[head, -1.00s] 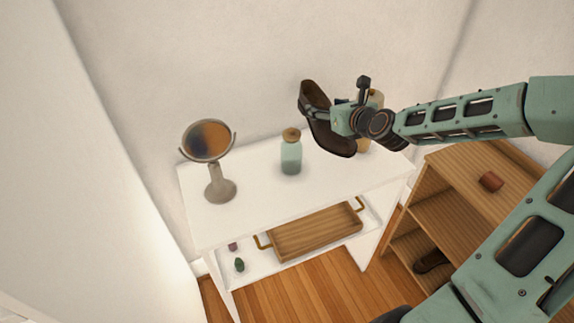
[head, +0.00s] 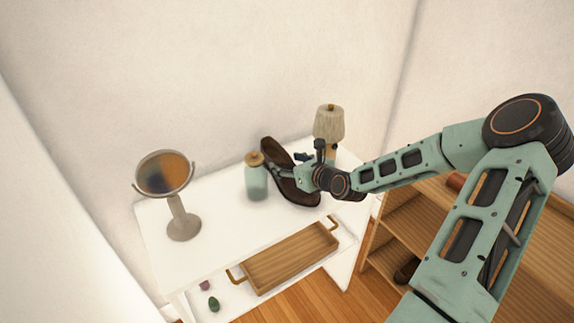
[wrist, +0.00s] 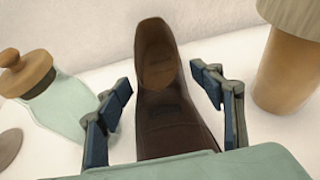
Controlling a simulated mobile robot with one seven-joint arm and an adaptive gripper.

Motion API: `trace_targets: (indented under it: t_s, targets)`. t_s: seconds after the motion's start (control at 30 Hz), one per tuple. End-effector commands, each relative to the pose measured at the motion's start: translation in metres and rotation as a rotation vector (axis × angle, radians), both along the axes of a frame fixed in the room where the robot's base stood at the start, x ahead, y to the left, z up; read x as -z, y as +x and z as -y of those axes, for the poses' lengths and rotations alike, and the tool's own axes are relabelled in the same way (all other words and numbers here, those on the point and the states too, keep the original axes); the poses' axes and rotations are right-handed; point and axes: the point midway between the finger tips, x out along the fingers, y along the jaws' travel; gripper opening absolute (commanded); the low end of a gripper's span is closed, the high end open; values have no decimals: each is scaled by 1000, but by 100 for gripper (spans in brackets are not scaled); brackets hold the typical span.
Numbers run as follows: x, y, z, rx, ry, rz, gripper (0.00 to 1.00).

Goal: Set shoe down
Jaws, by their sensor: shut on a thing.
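The dark brown shoe (head: 283,183) is at the back right of the white table (head: 215,222), between the jar and the lamp. It is tilted, one end raised toward the wall. Its lower end is close to the tabletop; I cannot tell if it touches. My gripper (head: 290,167) is shut on the shoe, reaching in from the right. In the wrist view the shoe (wrist: 165,95) runs lengthwise between the two dark blue fingers (wrist: 163,87). The arm and gripper hide part of the shoe in the head view.
The pale green jar (head: 256,183) with a wooden lid stands close left of the shoe. A lamp (head: 329,124) with a beige shade stands at its right. A round mirror (head: 165,175) is farther left. The tabletop's front middle is clear. A wooden tray (head: 290,258) is on the lower shelf.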

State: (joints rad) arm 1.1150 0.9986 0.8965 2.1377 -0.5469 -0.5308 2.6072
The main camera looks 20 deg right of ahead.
Motion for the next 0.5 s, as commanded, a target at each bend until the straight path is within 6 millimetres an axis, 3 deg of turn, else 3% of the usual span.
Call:
trace_targets:
  t_s: [0.37, 0.4, 0.5]
  targets:
    - [5, 1, 0, 1, 0, 4, 25]
    - [5, 0, 0, 1, -1, 1, 64]
    - [5, 0, 0, 1, -1, 1, 75]
